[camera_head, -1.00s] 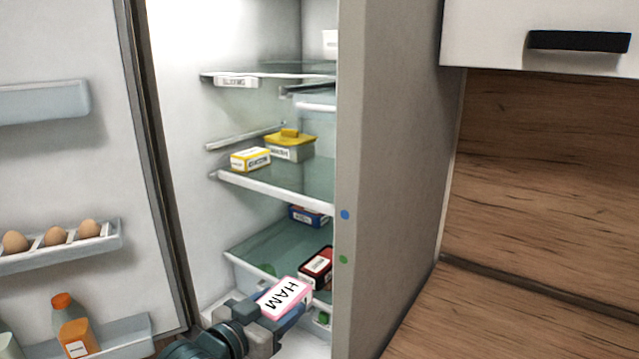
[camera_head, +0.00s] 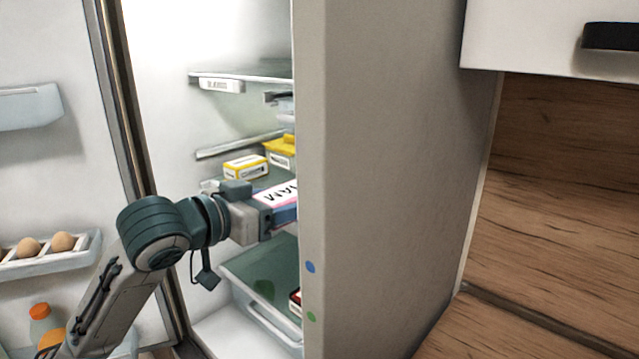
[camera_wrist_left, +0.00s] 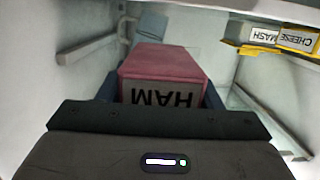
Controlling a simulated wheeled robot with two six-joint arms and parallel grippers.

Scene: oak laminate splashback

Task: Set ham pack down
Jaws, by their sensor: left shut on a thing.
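The ham pack (camera_head: 276,195) is a pink box with a white label reading HAM. My left gripper (camera_head: 280,211) is shut on it and holds it inside the open fridge, around the height of the middle shelf (camera_head: 215,186). The fridge's side wall hides the pack's right end in the head view. In the left wrist view the ham pack (camera_wrist_left: 165,75) sits between the jaws, its label upside down. I cannot tell whether it touches the shelf. My right gripper is not in view.
A yellow and white box (camera_head: 245,167) and a yellow-lidded tub (camera_head: 281,152) stand on the middle shelf beyond the pack. The fridge side wall (camera_head: 400,180) is close on the right. The open door with eggs (camera_head: 62,242) and a bottle (camera_head: 44,325) is on the left.

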